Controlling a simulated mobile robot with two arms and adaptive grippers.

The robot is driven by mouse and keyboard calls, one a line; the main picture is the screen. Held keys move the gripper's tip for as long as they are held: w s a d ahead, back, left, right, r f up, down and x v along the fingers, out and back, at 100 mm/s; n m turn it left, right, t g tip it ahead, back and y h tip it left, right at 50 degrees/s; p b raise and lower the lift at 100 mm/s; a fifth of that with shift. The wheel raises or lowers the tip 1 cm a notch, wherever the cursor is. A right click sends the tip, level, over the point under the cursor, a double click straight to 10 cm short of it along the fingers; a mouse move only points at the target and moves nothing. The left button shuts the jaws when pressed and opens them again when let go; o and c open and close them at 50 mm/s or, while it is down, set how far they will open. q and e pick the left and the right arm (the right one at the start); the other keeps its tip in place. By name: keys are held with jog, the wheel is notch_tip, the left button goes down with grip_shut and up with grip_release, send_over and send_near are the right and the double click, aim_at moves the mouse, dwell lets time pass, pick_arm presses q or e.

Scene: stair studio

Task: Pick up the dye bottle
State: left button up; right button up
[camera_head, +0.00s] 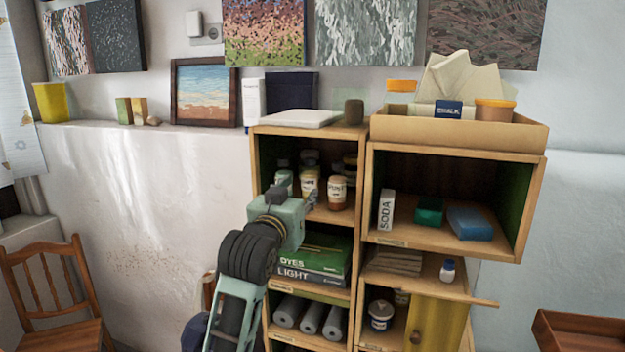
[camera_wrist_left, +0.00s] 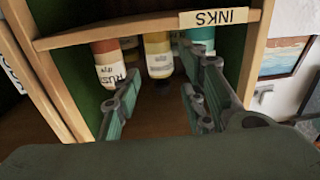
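Several small dye bottles stand in the upper left cubby. A rust bottle (camera_head: 338,193) with a white label is at the right, a yellow-brown bottle (camera_head: 309,187) in the middle and a teal bottle (camera_head: 284,180) at the left. In the left wrist view, the picture is upside down; the rust bottle (camera_wrist_left: 106,62), yellow bottle (camera_wrist_left: 158,58) and teal bottle (camera_wrist_left: 202,45) show under the INKS label. My left gripper (camera_head: 295,197) is at the cubby's front. Its fingers (camera_wrist_left: 160,92) are spread, with the yellow bottle beyond the gap. My right gripper is out of view.
The wooden shelf edge (camera_wrist_left: 150,30) and side panels bound the opening. Below are a green dyes box (camera_head: 318,255) and grey rolls (camera_head: 311,318). Right cubbies hold a soda box (camera_head: 386,210) and a small blue-capped bottle (camera_head: 447,271). A wooden chair (camera_head: 50,285) stands left.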

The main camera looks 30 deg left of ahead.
aim_at(308, 186)
pick_arm(q)
jog(key=p+x, duration=0.2)
jog(key=x, duration=0.1)
jog(key=shift+d+r, duration=0.1)
jog(key=shift+r, duration=0.1)
jog(key=p+x, duration=0.2)
jog(key=x, duration=0.1)
jog(key=shift+w, duration=0.1)
jog(key=shift+w+f, duration=0.15)
jog(key=shift+w, duration=0.15)
jog(key=shift+w+f, duration=0.1)
jog(key=shift+w, duration=0.05)
jog(key=c, duration=0.9)
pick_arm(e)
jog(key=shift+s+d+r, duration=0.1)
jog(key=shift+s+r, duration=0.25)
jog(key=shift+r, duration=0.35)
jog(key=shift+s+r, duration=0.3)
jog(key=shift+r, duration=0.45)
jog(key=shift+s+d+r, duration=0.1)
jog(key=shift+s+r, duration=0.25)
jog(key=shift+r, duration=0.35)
